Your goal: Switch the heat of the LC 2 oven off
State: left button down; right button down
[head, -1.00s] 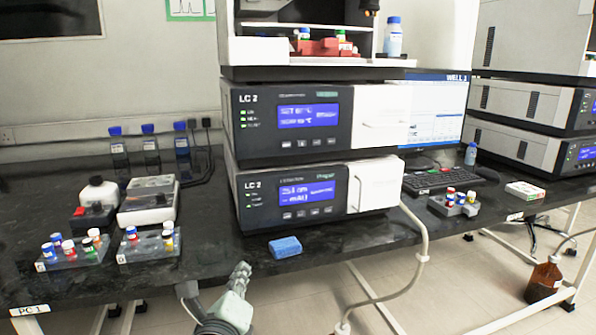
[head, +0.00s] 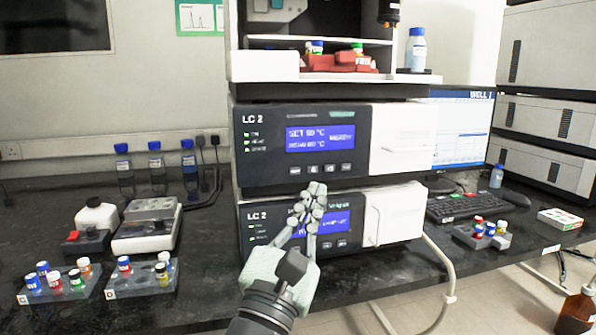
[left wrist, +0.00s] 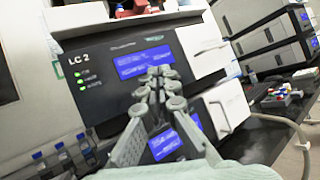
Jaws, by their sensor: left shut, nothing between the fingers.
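The LC 2 oven (head: 270,170) is the upper dark-fronted module of the LC 2 stack. Its blue display (head: 320,138) reads about "SET 60 °C", with a second line also near 60 °C. Green lights (head: 246,142) glow at its left, and a row of small buttons (head: 313,170) sits below the display. My left gripper (head: 317,190) is shut and empty. Its fingertips are just below the button row in the head view; whether they touch the panel I cannot tell. In the left wrist view the fingers (left wrist: 160,80) cover the button area. My right gripper is not in view.
A lower LC 2 module (head: 258,222) stands under the oven, partly behind my gripper. Vial racks (head: 58,288) and a balance-like device (head: 147,228) stand at the left. A monitor (head: 463,130) and keyboard (head: 478,206) are at the right.

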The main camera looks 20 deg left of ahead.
aim_at(295, 171)
pick_arm(q)
jog(key=shift+w, duration=0.1)
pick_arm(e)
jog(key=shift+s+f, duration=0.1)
